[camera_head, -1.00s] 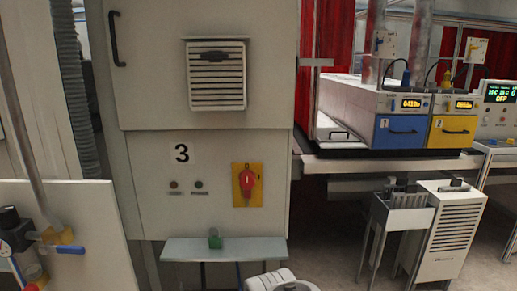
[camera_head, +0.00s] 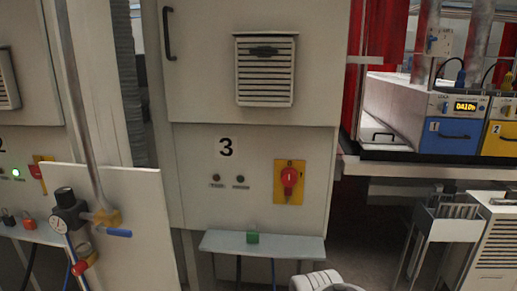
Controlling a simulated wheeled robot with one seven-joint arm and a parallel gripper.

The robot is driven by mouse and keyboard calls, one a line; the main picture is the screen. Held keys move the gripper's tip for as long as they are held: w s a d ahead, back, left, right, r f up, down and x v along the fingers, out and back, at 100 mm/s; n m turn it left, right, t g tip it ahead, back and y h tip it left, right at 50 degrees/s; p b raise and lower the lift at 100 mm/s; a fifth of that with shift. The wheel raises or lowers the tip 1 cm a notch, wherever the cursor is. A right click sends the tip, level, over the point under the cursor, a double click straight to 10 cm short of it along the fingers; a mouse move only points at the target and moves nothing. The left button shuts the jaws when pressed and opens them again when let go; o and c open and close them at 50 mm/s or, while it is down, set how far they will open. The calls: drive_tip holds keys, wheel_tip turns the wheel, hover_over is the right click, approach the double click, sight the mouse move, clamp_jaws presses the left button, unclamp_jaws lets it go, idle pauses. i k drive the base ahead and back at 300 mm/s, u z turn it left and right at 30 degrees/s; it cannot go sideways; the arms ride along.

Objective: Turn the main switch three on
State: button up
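The main switch three is a red rotary knob (camera_head: 289,178) on a yellow plate (camera_head: 290,196), low on the right side of the grey cabinet (camera_head: 190,145) marked 3. The knob looks upright, pointing toward the top of the plate, where a small mark shows. Two small dark indicator lamps (camera_head: 228,180) sit left of it, under the number 3, and neither glows. A white rounded part of my arm (camera_head: 325,281) shows at the bottom edge, below and right of the switch. My gripper's fingers cannot be made out.
A white panel (camera_head: 140,215) with a gauge and pipe stands at left. Cabinet 2's red switch (camera_head: 37,171) and a lit lamp show beyond. Blue (camera_head: 453,140) and yellow units stand at right.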

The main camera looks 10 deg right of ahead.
sight(289, 176)
drive_tip(key=k, duration=1.15)
drive_tip(key=u, duration=1)
drive_tip(key=i, duration=1.05)
drive_tip(key=u, duration=0.05)
